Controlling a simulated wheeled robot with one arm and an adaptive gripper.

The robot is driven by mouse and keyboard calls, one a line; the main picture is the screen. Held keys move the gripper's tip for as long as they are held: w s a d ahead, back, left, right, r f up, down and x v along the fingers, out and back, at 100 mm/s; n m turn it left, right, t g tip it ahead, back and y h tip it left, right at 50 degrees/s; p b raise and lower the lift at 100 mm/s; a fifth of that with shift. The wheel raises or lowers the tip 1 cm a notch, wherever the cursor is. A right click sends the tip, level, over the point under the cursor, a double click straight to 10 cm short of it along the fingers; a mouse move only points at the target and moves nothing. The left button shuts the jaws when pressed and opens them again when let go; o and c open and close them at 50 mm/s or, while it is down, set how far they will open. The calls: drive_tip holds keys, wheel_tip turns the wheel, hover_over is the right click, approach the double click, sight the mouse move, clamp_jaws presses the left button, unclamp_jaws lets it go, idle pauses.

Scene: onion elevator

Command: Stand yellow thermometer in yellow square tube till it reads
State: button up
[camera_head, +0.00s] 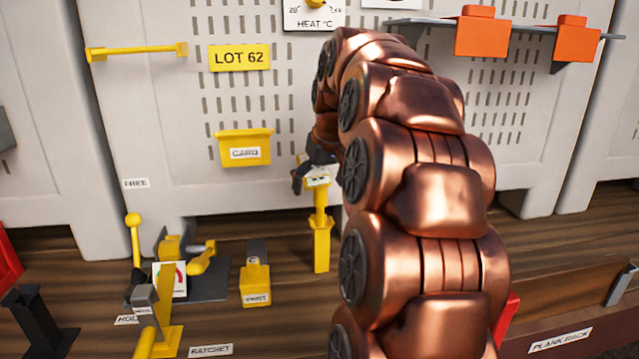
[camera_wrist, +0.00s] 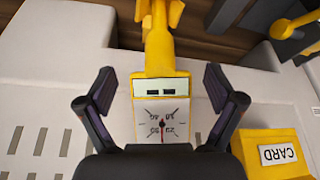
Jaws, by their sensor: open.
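The yellow thermometer (camera_head: 319,197) stands upright, its lower end inside the yellow square tube (camera_head: 321,247) on the wooden bench. In the wrist view the thermometer (camera_wrist: 161,112) shows a white dial with a needle, upside down, and a small display with two dark dashes. Yellow parts of the stem and tube (camera_wrist: 158,50) show beyond it. My gripper (camera_head: 308,175) is at the thermometer's head. In the wrist view my gripper (camera_wrist: 158,90) is open, one finger on each side of the head, with gaps visible. My arm partly hides the gripper in the head view.
A yellow CARD holder (camera_head: 245,149) is on the panel left of the gripper; it also shows in the wrist view (camera_wrist: 272,151). A yellow VENT block (camera_head: 255,284) and a lever device (camera_head: 190,265) stand left of the tube. An orange-laden shelf (camera_head: 525,28) is upper right.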

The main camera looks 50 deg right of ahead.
drive_tip(key=v, duration=1.2)
idle(0.3)
